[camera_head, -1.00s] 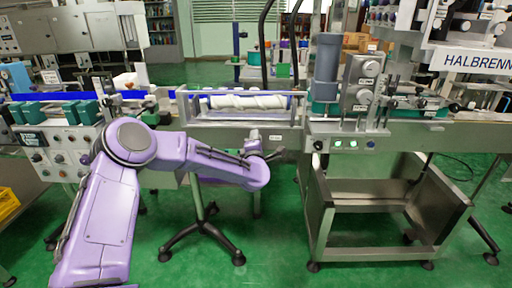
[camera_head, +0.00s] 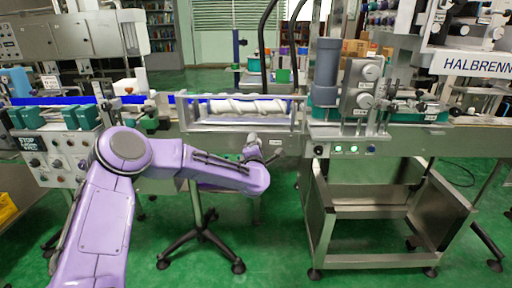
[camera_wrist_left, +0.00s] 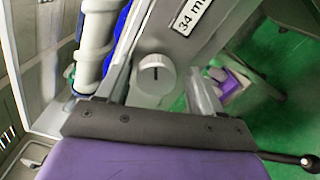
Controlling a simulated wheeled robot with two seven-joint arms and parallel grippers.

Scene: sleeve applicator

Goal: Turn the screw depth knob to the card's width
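In the left wrist view the round white knob (camera_wrist_left: 154,75) with a dark pointer line sits on a grey panel. A card (camera_wrist_left: 193,14) reading "34 m", cut off by the frame edge, is beyond it on the metal face. My left gripper (camera_wrist_left: 158,88) is open, one finger on each side of the knob, with visible gaps; I cannot tell how deep the fingers reach. In the head view my left gripper (camera_head: 256,149) is small at the front of the machine, below the white screw (camera_head: 247,105). The knob is not clear there. My right gripper is not in view.
In the left wrist view the pale screw (camera_wrist_left: 95,40) runs along the left of the panel, and a black-knobbed lever (camera_wrist_left: 307,161) is at the lower right. In the head view a grey cylinder (camera_head: 325,72) stands right of the screw, above a steel cart (camera_head: 378,213).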

